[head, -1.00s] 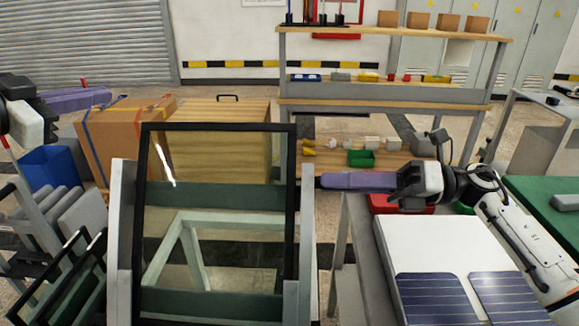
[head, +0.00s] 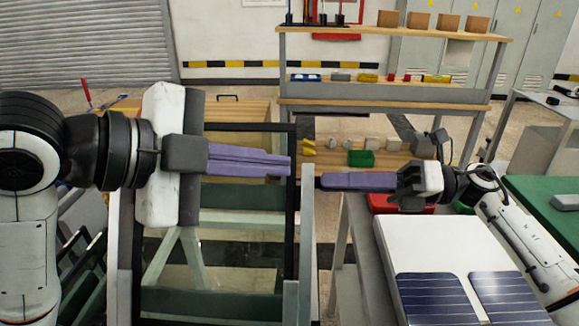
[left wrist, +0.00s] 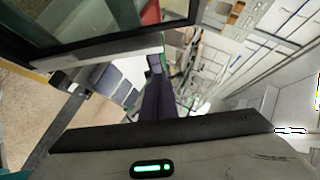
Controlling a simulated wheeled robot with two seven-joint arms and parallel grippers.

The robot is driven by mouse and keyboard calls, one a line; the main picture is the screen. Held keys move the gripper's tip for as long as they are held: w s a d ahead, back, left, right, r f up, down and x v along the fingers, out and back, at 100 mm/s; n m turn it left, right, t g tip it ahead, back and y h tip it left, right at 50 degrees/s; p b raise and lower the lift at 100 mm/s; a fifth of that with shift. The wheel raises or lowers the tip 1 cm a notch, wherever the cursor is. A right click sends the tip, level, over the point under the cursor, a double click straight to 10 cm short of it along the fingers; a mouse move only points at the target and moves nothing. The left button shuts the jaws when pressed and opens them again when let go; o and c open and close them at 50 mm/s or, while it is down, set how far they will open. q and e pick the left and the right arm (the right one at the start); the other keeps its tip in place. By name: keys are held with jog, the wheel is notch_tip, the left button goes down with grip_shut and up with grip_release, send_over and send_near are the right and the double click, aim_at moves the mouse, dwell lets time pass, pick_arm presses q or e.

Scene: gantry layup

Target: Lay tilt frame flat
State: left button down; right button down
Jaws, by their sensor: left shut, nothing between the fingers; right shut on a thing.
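The tilt frame (head: 308,230) stands steeply raised at the centre of the head view, with grey side rails and a black-edged glass pane (head: 215,270). My left gripper (head: 290,167) has purple fingers closed together and empty. It reaches across the upper part of the pane, its tips near the right black edge; whether it touches is unclear. It also shows in the left wrist view (left wrist: 158,98), with a dark-edged pane above it. My right gripper (head: 323,181) is shut at the right grey rail, its tips meeting the rail's outer side; the exact grip is too small to see.
A table with a white board and dark blue solar cells (head: 435,300) stands at the right. Behind are a wooden crate (head: 260,110) and a shelf bench (head: 390,104) with small parts. A dark rack (head: 85,265) stands at lower left, partly behind my left arm.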

aim_at(310, 170)
jog(key=shift+s, duration=0.1)
pick_arm(q)
jog(key=shift+w+d+f, duration=0.4)
jog(key=shift+w+f, duration=0.25)
jog(key=shift+w, duration=0.25)
jog(key=shift+w+d+f, duration=0.45)
jog(key=shift+w+f, duration=0.2)
jog(key=shift+w, duration=0.25)
jog(key=shift+w+d+f, duration=0.4)
jog(key=shift+w+f, duration=0.25)
jog(key=shift+w, duration=0.25)
pick_arm(e)
jog(key=shift+f, duration=0.1)
